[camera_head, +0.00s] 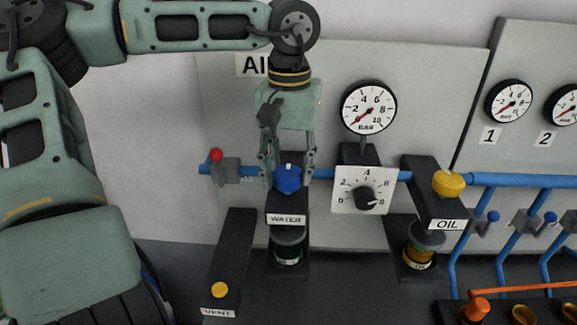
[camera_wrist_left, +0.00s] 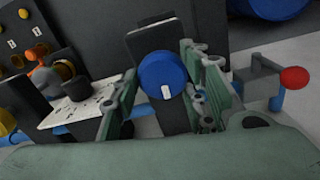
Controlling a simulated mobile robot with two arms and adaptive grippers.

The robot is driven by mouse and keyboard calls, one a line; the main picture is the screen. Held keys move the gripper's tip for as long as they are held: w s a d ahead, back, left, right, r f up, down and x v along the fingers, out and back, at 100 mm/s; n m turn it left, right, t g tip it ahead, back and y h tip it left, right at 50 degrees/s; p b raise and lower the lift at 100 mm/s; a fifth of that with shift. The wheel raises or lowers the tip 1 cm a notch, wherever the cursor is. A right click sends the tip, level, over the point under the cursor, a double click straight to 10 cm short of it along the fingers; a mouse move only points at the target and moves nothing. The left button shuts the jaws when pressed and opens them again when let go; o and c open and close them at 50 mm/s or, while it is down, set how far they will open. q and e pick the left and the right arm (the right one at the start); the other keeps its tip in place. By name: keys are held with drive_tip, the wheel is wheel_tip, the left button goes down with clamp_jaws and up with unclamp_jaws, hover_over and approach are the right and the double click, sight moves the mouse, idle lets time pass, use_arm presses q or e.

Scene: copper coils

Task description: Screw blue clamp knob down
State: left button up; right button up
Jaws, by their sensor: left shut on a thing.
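The blue clamp knob (camera_head: 288,179) sits on top of the black block labelled WATER (camera_head: 287,219). My left gripper (camera_head: 288,182) comes down from above with a finger on each side of the knob and is shut on it. In the left wrist view the round blue knob (camera_wrist_left: 162,75) with a white mark shows between the two green fingers (camera_wrist_left: 155,90). My right gripper is in neither view.
A yellow knob (camera_head: 449,184) tops the OIL block to the right. A dial plate (camera_head: 347,202) and gauge (camera_head: 368,107) stand close by. A red-knobbed valve (camera_head: 216,155) is on the blue pipe at left. The VENT block (camera_head: 231,264) lies front left.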

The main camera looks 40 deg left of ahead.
sight(291, 172)
use_arm(q)
drive_tip(key=shift+w+r, duration=0.1)
drive_tip(key=o, duration=1.1)
drive_tip(key=shift+d, duration=0.1)
wheel_tip(291, 172, up, 12)
idle(0.4)
